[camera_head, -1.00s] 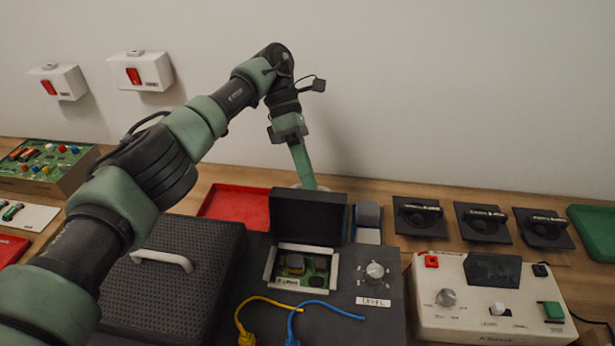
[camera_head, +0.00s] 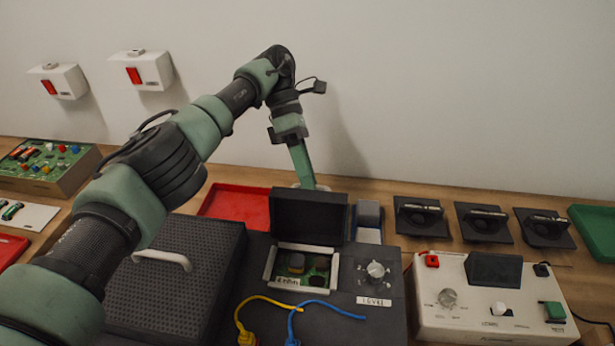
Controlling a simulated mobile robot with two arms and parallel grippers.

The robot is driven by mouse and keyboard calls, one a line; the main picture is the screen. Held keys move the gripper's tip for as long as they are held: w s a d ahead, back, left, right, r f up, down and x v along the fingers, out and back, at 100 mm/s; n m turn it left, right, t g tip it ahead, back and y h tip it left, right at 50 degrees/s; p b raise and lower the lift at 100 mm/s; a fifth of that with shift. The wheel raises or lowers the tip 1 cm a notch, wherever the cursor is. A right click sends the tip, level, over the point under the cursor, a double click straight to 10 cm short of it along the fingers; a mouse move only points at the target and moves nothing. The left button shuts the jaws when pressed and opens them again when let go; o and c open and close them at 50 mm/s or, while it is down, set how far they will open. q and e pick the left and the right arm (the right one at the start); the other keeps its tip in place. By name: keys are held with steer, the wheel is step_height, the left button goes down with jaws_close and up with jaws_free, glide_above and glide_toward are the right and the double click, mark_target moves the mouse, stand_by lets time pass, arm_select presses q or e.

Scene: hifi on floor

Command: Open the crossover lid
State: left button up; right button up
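The crossover box (camera_head: 345,325) is a dark grey unit in the lower middle, with a knob (camera_head: 376,270) and a label on its top. Its black lid (camera_head: 308,216) stands raised at the back of a white-framed opening, where a green circuit board (camera_head: 317,273) shows. My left gripper (camera_head: 303,170) points down behind the raised lid. Its green finger reaches down to near the lid's top edge, and its tips are partly hidden, so I cannot tell whether it is open or touches the lid. My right gripper is not in view.
A dark perforated box (camera_head: 170,275) with a white handle stands left of the crossover. A red tray (camera_head: 236,205) lies behind it. Yellow (camera_head: 262,300) and blue (camera_head: 325,306) cables lie in front. A white control box (camera_head: 490,315) and several black stands (camera_head: 421,216) are at the right.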

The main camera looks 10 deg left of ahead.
arm_select(q)
steer(key=shift+r, duration=0.1)
step_height(320, 180, up, 20)
steer(key=p, duration=1.2)
